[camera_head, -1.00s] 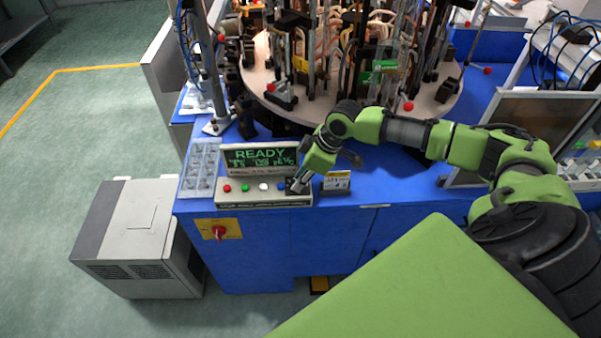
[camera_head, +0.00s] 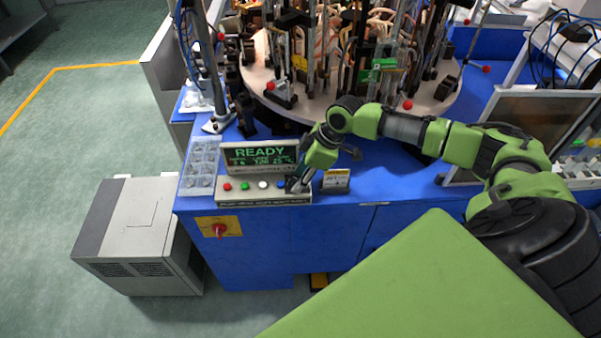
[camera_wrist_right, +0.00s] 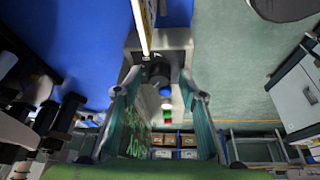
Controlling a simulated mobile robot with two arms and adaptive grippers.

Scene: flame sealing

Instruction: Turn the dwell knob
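The control panel (camera_head: 260,195) sits on the front edge of the blue bench, below a lit screen (camera_head: 259,155) reading READY. My right gripper (camera_head: 297,184) is over the panel's right end and hides the dwell knob in the head view. In the right wrist view, a black round knob (camera_wrist_right: 158,72) shows between the lines of the two fingers. My right gripper (camera_wrist_right: 159,88) is open there, with a finger apart on each side of the knob. Contact cannot be told. My left gripper is not in view.
Red, green and white buttons (camera_head: 263,185) line the panel left of the gripper; a blue button (camera_wrist_right: 167,94) shows in the wrist view. A small label stand (camera_head: 336,180) is close on the right. A clear tray (camera_head: 201,166) lies left. A carousel (camera_head: 350,108) stands behind.

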